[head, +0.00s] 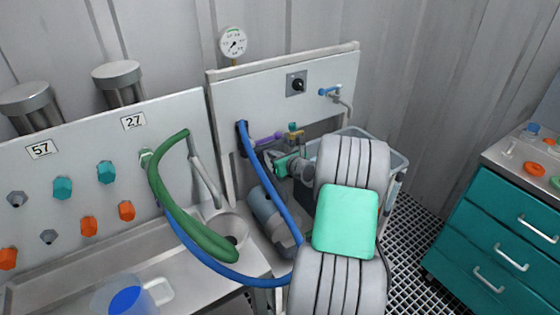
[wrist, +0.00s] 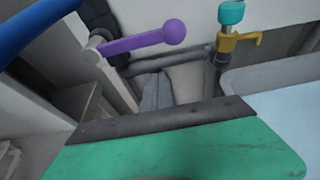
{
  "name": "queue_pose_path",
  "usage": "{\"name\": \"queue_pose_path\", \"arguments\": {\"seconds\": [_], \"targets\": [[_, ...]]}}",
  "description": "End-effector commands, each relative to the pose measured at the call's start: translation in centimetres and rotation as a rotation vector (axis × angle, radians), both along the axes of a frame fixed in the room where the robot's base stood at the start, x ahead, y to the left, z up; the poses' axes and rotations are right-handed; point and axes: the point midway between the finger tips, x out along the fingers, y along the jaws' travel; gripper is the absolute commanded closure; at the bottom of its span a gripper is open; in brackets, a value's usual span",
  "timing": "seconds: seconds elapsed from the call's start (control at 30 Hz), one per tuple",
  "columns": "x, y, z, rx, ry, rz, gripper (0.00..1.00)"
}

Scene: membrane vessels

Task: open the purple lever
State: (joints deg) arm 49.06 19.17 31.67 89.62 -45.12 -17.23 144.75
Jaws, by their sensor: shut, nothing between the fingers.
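The purple lever (head: 266,139) is on the pipework below the grey panel in the head view. In the wrist view the purple lever (wrist: 145,40) points right from a pale pivot and ends in a round knob. My gripper (head: 281,163) is just below and right of the lever in the head view, shut and empty. In the wrist view a green body with a dark front edge, which looks like my gripper (wrist: 163,121), fills the bottom. It is apart from the lever, which lies beyond it. My arm hides part of the area below the panel.
A brass tap with a teal knob (wrist: 231,12) stands right of the lever. A blue hose (head: 262,180) hangs close on the lever's left. A grey bin (head: 398,160) stands behind my arm. A teal drawer cabinet (head: 500,235) is at the right, with grated floor between.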

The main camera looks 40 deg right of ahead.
Motion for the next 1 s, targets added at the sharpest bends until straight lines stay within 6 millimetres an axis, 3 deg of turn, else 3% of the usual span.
{"name": "queue_pose_path", "arguments": {"seconds": [0.03, 0.23, 0.53, 0.57, 0.7, 1.0], "targets": [[-0.1, -0.2, 1.7, -0.007, -0.006, -0.001, 1.0], [-0.2, -0.1, 3.8, -0.003, -0.002, -0.002, 1.0], [-0.2, 0.0, 4.1, -0.002, -0.001, 0.001, 1.0], [-0.2, 1.8, 4.3, -0.003, -0.001, 0.005, 1.0], [-0.2, 0.4, 4.2, -0.007, -0.001, 0.001, 1.0], [-0.3, -0.2, 4.6, -0.058, 0.002, -0.001, 1.0]]}}
